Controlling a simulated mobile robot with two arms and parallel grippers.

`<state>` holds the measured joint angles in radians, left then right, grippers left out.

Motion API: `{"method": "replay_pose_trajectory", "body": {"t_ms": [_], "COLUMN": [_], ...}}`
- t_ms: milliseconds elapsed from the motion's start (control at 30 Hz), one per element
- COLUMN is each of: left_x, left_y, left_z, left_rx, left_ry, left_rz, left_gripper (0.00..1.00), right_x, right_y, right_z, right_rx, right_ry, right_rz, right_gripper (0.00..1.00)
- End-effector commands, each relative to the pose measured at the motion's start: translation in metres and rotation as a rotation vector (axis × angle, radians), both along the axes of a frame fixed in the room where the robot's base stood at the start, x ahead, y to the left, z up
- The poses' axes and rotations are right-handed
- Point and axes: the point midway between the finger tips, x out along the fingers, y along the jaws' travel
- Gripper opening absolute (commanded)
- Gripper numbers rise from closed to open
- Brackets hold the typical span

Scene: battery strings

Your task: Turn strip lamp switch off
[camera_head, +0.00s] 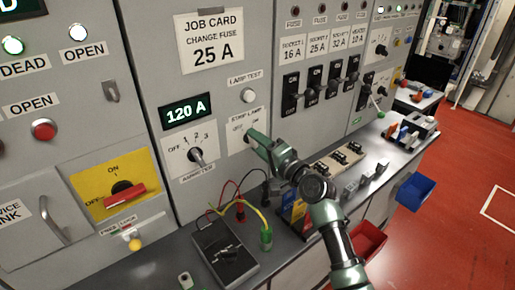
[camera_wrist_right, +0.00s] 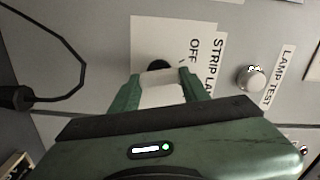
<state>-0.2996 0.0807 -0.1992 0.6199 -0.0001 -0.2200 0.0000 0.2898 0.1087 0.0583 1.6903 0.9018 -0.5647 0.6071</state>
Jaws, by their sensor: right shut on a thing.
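The strip lamp switch is a small rotary knob (camera_wrist_right: 158,66) on a white plate (camera_wrist_right: 145,35) marked "STRIP LAMP" and "OFF" in the right wrist view. In the head view the plate (camera_head: 238,119) is on the grey panel, below the lamp test button (camera_head: 249,95). My right gripper (camera_head: 250,134) reaches the plate and covers the knob there. In the right wrist view my right gripper (camera_wrist_right: 160,86) is shut on the switch, with a pale part between its green fingers. The knob's pointing direction is mostly hidden. My left gripper does not show.
The ammeter switch (camera_head: 196,155) sits just left, under the "120 A" display (camera_head: 187,112). Black breakers (camera_head: 315,83) are to the right. A meter (camera_head: 225,250) with leads, fuse holders (camera_head: 340,158) and a blue bin (camera_head: 414,190) are along the bench.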

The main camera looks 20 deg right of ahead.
Motion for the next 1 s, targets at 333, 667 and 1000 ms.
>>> {"method": "replay_pose_trajectory", "body": {"t_ms": [333,667,1000], "left_x": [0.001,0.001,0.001], "left_y": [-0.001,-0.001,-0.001], "left_z": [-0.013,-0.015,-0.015], "left_rx": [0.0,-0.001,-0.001], "left_ry": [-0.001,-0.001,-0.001], "left_rz": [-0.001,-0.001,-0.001], "left_gripper": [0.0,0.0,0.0], "right_x": [0.0,0.0,0.0], "right_y": [0.001,0.001,0.001], "right_z": [-0.003,-0.002,-0.002], "right_rx": [-0.206,-0.278,-0.284], "right_ry": [-0.069,-0.094,-0.096], "right_rz": [0.003,0.003,0.003], "right_gripper": [0.05,0.05,0.05]}}
